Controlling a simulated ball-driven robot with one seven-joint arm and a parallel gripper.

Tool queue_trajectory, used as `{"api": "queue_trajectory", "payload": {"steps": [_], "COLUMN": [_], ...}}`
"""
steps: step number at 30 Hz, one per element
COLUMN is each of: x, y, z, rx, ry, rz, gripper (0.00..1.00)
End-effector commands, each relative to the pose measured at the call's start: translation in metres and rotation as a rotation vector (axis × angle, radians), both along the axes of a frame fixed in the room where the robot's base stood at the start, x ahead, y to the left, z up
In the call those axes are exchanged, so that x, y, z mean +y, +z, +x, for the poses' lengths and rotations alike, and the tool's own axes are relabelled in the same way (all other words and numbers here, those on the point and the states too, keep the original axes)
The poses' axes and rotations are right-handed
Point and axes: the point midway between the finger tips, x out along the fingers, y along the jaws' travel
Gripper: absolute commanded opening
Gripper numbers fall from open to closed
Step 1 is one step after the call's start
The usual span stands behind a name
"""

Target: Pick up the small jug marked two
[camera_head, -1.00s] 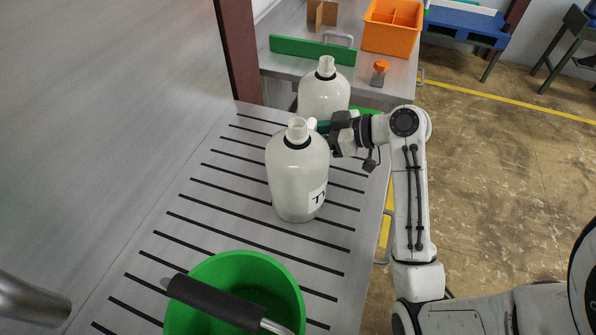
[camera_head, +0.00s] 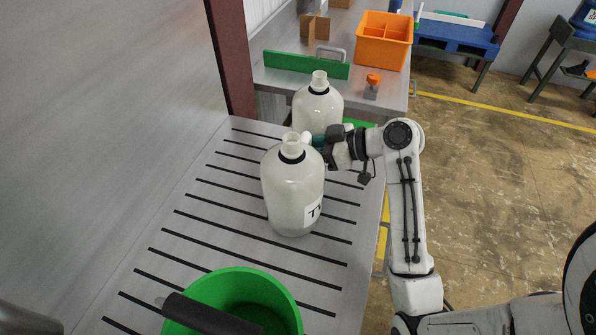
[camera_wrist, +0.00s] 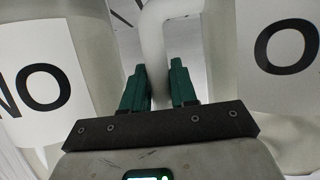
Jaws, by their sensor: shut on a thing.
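A large off-white jug (camera_head: 290,195) stands upright on the slotted metal surface, with a label starting with T. A second, similar jug (camera_head: 312,105) stands behind it, partly hidden. My gripper (camera_head: 318,141) reaches in from the right between the two jugs. The left label (camera_wrist: 38,88) there ends in what looks like WO, cut off at the edge. The right label (camera_wrist: 282,45) shows an O. No lift off the surface is visible.
A green bucket (camera_head: 282,283) with a dark handle grip stands in front. Behind are a table with an orange divided bin (camera_head: 385,52), a green bar (camera_head: 300,64) and an orange-topped item (camera_head: 372,85). A dark red post (camera_head: 232,60) stands at the back left.

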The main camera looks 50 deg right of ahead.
Motion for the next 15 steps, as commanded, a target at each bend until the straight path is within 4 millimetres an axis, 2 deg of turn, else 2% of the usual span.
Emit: {"api": "queue_trajectory", "payload": {"steps": [5, 15], "x": [0.0, 0.0], "y": [0.014, 0.076], "z": [0.001, 0.001], "rx": [-0.005, -0.006], "ry": [0.001, 0.001], "rz": [-0.002, -0.005], "gripper": [0.0, 0.0]}}
